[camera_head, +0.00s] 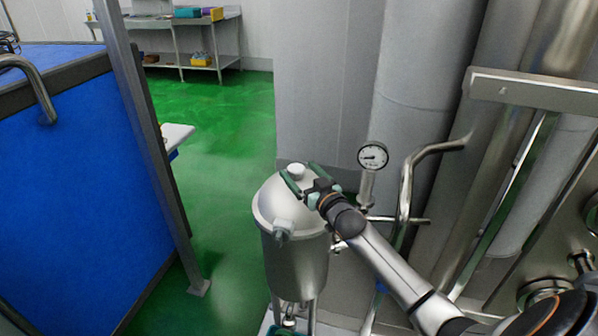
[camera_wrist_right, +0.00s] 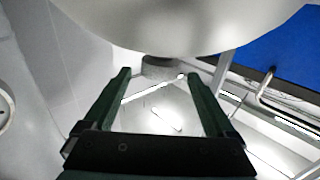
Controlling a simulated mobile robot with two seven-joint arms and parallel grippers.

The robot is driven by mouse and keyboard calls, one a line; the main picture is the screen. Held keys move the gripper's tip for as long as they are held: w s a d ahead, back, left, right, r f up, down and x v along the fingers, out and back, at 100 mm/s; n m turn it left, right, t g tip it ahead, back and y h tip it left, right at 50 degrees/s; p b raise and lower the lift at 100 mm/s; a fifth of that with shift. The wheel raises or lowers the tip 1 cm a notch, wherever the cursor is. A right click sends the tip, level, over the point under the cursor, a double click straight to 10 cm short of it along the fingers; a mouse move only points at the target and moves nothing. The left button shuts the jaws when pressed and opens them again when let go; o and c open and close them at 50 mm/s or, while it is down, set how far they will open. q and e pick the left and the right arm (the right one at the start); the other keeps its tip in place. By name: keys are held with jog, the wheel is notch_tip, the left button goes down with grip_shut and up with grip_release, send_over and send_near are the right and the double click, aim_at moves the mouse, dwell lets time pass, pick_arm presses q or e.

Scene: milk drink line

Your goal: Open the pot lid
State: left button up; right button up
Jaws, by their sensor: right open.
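The pot (camera_head: 296,262) is a metal vessel on legs, with a domed metal lid (camera_head: 268,204) lying on it. A pale round knob (camera_head: 296,171) tops the lid. In the right wrist view the lid (camera_wrist_right: 190,22) fills the top, seen upside down, and the knob (camera_wrist_right: 162,68) looks grey. My right gripper (camera_head: 298,169) is at the lid's top, its green fingers open on either side of the knob. In the right wrist view the knob shows between the open fingertips (camera_wrist_right: 158,75); whether they touch it I cannot tell. My left gripper is not in view.
A dial gauge (camera_head: 373,157) on a stem and a bent metal pipe (camera_head: 408,190) stand right of the pot. Large steel cylinders rise behind. A blue panel (camera_head: 95,180) with a metal post stands left. Green floor (camera_head: 225,150) is open between them.

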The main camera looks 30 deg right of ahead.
jog(key=shift+w, duration=0.6)
jog(key=shift+c, duration=0.3)
grip_shut()
dwell(0.4)
